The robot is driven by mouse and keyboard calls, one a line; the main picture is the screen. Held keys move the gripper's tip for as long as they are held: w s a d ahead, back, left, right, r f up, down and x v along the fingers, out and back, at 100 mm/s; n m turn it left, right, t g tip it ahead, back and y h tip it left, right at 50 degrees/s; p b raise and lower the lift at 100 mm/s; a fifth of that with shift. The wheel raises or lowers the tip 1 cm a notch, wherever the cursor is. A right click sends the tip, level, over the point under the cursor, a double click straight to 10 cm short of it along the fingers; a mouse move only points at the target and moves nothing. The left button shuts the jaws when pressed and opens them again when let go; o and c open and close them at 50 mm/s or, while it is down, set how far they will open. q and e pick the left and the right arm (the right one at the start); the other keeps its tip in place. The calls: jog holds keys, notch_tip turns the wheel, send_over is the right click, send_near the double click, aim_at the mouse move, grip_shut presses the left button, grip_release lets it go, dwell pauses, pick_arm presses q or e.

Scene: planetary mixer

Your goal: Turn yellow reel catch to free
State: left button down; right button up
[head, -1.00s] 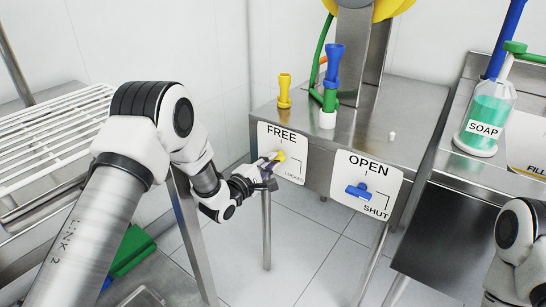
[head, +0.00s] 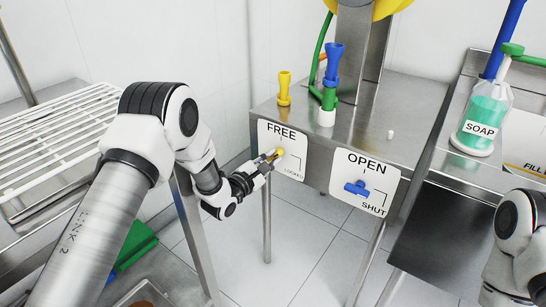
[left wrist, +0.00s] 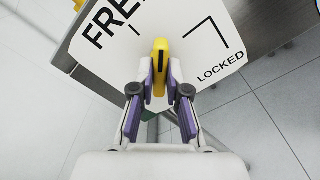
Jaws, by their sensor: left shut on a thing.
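The yellow reel catch (head: 280,152) sits on a white plate (head: 299,163) on the steel cabinet's front. The plate reads FREE at the top and LOCKED at the lower right. My left gripper (head: 267,160) is shut on the catch. In the left wrist view, the fingers (left wrist: 160,82) hold the yellow catch (left wrist: 161,53) from both sides, and a dark line shows on it. My right gripper is out of view.
A blue handle (head: 357,188) on an OPEN/SHUT plate (head: 378,172) is close to the right. Yellow (head: 284,88) and blue (head: 333,65) nozzles stand on the cabinet top. A white rack (head: 65,140) is at left, a soap bottle (head: 479,125) at right.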

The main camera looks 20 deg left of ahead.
pick_arm(q)
jog(key=n+p, duration=0.1)
jog(key=n, duration=0.1)
jog(key=shift+r+n, duration=0.15)
jog(key=shift+n, duration=0.15)
jog(key=shift+f+n, duration=0.2)
jog(key=shift+n, duration=0.8)
jog(key=c, duration=1)
grip_release()
jog(key=shift+c, duration=0.2)
jog(key=shift+p, duration=0.3)
jog(key=shift+p+v, duration=0.8)
jog(key=shift+v, duration=0.9)
jog(key=shift+p+v, duration=0.5)
jog(key=shift+v, duration=1.2)
